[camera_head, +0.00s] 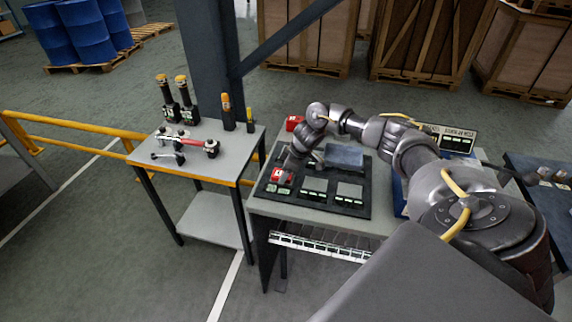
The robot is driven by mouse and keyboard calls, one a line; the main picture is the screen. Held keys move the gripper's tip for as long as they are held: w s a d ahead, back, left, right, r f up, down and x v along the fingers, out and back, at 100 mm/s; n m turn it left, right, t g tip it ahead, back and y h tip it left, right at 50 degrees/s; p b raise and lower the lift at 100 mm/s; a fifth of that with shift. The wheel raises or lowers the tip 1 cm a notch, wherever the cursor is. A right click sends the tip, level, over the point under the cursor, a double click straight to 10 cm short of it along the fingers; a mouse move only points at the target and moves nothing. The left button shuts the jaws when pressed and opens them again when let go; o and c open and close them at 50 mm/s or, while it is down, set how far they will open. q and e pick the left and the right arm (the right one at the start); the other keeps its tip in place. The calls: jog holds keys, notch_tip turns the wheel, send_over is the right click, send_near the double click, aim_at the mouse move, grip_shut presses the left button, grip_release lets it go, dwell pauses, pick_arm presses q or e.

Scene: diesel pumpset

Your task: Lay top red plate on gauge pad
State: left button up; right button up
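My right arm reaches in from the right across the workbench. Its gripper (291,163) points down at the left part of a dark board (325,209). A red plate (281,176) shows at the gripper's tip; I cannot tell whether the fingers hold it or are only close to it. Another red piece (294,123) is at the back left of the bench. A flat grey square pad (349,190) lies on the board, right of the gripper. I cannot tell which pad is the gauge pad. My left gripper is not in view.
Several labels line the board's front. A blue-grey block (343,156) stands behind the pad. A sign (457,138) is at the back right. A side table (213,148) on the left bears tools and dark cylinders. A dark post (208,60) rises behind.

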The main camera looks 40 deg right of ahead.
jog(key=o, duration=0.3)
jog(key=shift+s, duration=0.1)
jog(key=b+v, duration=0.1)
jog(key=v, duration=0.9)
jog(key=shift+r+b, duration=0.35)
jog(key=shift+r, duration=0.05)
notch_tip(320, 180, up, 6)
jog(key=p, duration=0.6)
